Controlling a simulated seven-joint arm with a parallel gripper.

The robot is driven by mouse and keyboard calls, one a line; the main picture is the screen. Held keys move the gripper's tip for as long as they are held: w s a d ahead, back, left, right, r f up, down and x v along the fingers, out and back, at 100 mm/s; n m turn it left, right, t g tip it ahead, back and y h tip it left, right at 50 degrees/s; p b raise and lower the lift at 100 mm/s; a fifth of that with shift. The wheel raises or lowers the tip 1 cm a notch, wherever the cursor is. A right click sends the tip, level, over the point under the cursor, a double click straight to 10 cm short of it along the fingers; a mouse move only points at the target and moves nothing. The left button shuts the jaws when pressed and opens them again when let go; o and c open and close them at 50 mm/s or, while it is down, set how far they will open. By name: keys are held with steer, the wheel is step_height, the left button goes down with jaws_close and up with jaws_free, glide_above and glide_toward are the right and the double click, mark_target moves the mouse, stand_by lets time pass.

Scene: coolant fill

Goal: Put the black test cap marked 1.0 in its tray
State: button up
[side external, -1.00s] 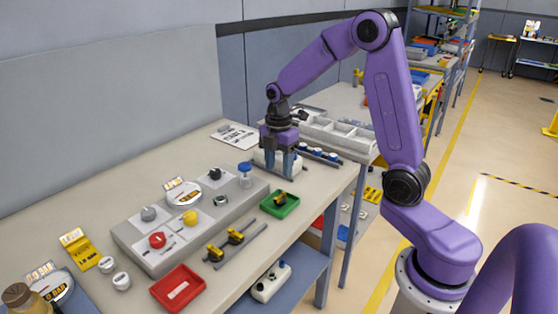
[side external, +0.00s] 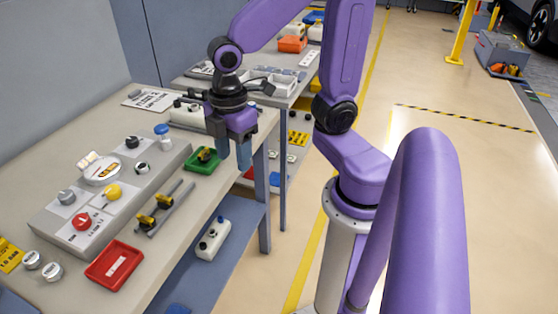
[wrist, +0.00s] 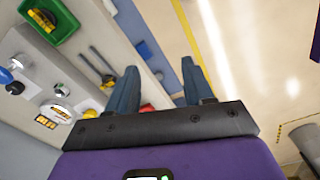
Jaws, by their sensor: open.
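My gripper (side external: 234,158) is open and empty, pointing down beside the bench's front edge, just right of the green tray (side external: 190,165). Its two blue fingers are spread in the wrist view (wrist: 159,72), with floor and bench edge behind. A black and yellow cap (side external: 206,154) sits in the green tray; the wrist view shows this cap (wrist: 45,19) too. Two more black and yellow caps (side external: 147,222) (side external: 164,200) sit by the grey rails. A red tray (side external: 97,273) with a pale label holds no visible cap. I cannot read a 1.0 mark on any cap.
A raised grey panel (side external: 65,235) carries a red knob, a yellow knob, a gauge (side external: 101,171) and black fittings. A white container (side external: 187,113) stands on the bench behind my gripper. Another white container (side external: 213,240) is on the lower shelf. Open floor lies to the right.

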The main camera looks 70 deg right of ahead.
steer(key=s+m, duration=0.1)
steer(key=s, duration=0.8)
steer(key=shift+s+d+m, duration=0.3)
steer(key=shift+s, duration=0.05)
stand_by(0.7)
